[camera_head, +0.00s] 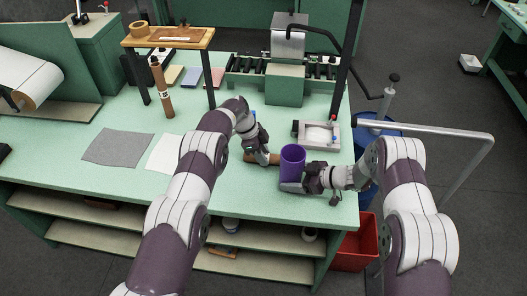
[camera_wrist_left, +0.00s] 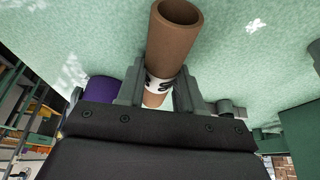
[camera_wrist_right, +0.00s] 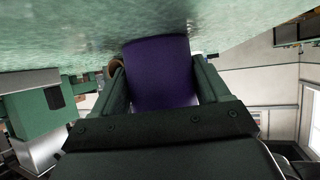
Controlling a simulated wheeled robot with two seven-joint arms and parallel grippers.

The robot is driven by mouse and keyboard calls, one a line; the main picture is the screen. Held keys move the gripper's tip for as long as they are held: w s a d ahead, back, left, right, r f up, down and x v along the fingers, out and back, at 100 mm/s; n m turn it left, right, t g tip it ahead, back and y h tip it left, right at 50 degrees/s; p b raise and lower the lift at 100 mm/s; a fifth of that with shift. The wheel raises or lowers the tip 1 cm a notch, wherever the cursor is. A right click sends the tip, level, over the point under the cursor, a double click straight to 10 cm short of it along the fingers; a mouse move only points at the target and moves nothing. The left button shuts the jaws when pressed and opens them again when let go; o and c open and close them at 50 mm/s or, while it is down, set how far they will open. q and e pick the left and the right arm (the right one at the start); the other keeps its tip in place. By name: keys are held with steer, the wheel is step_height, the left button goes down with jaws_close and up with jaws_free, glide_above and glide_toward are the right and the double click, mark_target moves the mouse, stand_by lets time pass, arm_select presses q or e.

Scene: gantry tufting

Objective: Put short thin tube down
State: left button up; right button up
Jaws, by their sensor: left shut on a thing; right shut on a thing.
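A short brown cardboard tube (camera_wrist_left: 176,38) with a white marked band is between the fingers of my left gripper (camera_wrist_left: 160,80), which is shut on it. In the head view this tube (camera_head: 273,159) is low at the green tabletop, mostly hidden by my left gripper (camera_head: 261,150); I cannot tell whether it touches the table. A wider purple cylinder (camera_head: 292,158) stands upright just right of it, near the table's front edge. My right gripper (camera_head: 303,184) is shut on the purple cylinder, which also shows in the right wrist view (camera_wrist_right: 160,72).
A tall brown tube (camera_head: 161,86) stands by a small wooden-topped stand (camera_head: 168,38). A grey sheet (camera_head: 118,147) and a white sheet (camera_head: 165,154) lie on the table's left. A pale tray (camera_head: 317,135) sits behind the purple cylinder. A red bin (camera_head: 357,247) is below right.

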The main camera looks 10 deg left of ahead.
arm_select(q)
steer(key=shift+f, duration=0.2)
steer(key=o, duration=1.1)
steer(key=shift+o, duration=0.6)
steer(key=v, duration=1.1)
steer(key=shift+w+r, duration=0.15)
steer(key=shift+r, duration=0.1)
steer(key=x, duration=1.1)
steer(key=shift+f, duration=0.25)
